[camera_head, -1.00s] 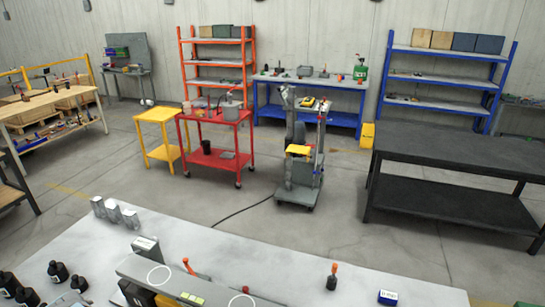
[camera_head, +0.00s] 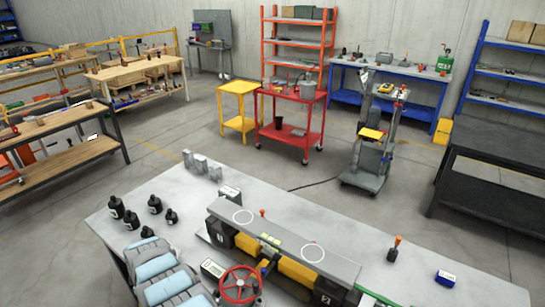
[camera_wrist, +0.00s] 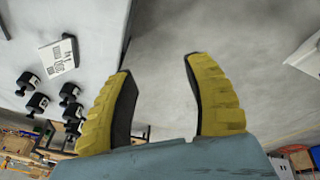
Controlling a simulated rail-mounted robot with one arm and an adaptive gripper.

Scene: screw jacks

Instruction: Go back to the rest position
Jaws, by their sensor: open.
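My gripper (camera_wrist: 157,85) shows in the wrist view with its two yellow ribbed fingers spread apart. It is open, with nothing between the fingers. Behind the gap I see bare grey surface. The gripper does not show in the head view. The screw jack assembly with a red handwheel (camera_head: 240,284), a grey top plate and yellow parts stands on the grey workbench (camera_head: 180,195) in the head view.
A blue box (camera_head: 445,278) and an orange-topped tool (camera_head: 394,248) lie at the right. A red cart (camera_head: 290,120) and grey trolley (camera_head: 370,150) stand beyond.

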